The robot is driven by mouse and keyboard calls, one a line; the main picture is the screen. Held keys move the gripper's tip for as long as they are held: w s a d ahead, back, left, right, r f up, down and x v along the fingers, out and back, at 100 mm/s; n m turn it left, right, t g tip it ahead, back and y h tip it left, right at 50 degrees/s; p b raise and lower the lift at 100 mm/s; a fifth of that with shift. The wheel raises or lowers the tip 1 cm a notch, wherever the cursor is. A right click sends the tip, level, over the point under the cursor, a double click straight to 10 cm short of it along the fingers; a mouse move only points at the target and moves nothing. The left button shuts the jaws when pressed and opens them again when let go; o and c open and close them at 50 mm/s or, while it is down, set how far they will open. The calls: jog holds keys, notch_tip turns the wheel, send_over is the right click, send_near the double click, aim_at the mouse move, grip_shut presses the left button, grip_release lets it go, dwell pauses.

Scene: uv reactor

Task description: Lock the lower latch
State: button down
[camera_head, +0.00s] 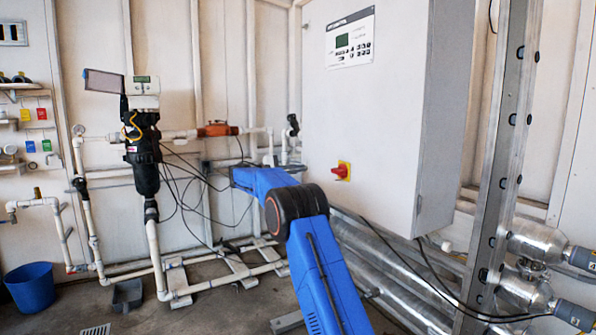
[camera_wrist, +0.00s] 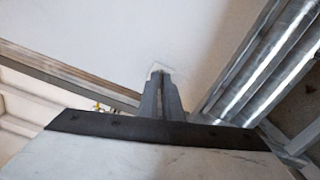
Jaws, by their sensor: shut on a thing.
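The large white cabinet (camera_head: 375,110) stands right of centre in the head view, with its pale face also filling the top of the wrist view (camera_wrist: 120,40). In the wrist view my gripper (camera_wrist: 161,76) points at this face. Its grey fingers are close together at the tips, around a small pale piece (camera_wrist: 159,67) at the cabinet, which I take to be the lower latch. The fingers hide most of it, and I cannot tell which way it is turned. In the head view my blue arm reaches toward the cabinet's lower left, and the gripper is out of sight.
A red and yellow switch (camera_head: 342,171) and a control panel (camera_head: 350,40) are on the cabinet front. Silver tubes (camera_head: 400,285) run beneath it. A metal upright (camera_head: 505,150) stands at right. White pipes and a black valve unit (camera_head: 143,150) are at left, near a blue bucket (camera_head: 30,288).

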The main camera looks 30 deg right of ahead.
jog(key=shift+n, duration=7.3)
jog(key=shift+f, duration=0.1)
jog(key=c, duration=1.9)
grip_release()
jog(key=shift+c, duration=0.2)
jog(key=shift+a, duration=0.1)
jog(key=a, duration=1.7)
jog(key=shift+s, duration=0.25)
